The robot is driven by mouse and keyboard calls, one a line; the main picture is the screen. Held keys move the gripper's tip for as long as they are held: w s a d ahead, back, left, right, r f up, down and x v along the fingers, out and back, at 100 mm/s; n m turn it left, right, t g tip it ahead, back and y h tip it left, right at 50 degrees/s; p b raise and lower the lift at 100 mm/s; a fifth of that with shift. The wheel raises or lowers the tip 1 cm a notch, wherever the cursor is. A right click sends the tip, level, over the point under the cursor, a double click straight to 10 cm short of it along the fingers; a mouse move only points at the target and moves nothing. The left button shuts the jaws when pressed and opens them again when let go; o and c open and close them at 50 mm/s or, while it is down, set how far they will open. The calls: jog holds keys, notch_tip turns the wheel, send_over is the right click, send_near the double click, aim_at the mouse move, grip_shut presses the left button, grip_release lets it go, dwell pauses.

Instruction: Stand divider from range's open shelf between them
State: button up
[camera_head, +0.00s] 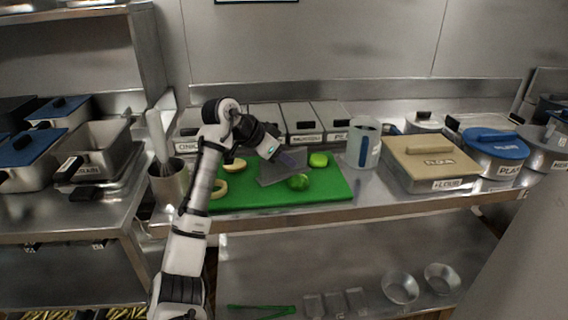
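A thin grey metal divider (272,178) stands on the green cutting board (328,198), looking roughly upright. Pale yellow rings, one toward the back (235,165) and one toward the front (219,189), lie on its left. A green round item (318,160) lies to its right, and another (298,182) sits close to its front right side. My gripper (288,160) reaches down from the upper left to the divider's upper part and overlaps it in view. The fingertips are too small to show whether they grip it.
Lidded containers (301,123) line the back. A clear pitcher (363,145) and a beige lidded box (430,160) stand right of the board. A steel utensil pot (168,182) stands left. The lower shelf holds green tongs (262,311) and metal bowls (400,287).

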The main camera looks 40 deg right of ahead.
aim_at(287, 152)
jog(key=shift+d+f, duration=0.5)
jog(key=shift+f, duration=0.05)
grip_shut()
jog(key=shift+r, duration=0.2)
notch_tip(287, 152, up, 20)
jog(key=shift+f+b, duration=0.15)
jog(key=shift+b, duration=0.2)
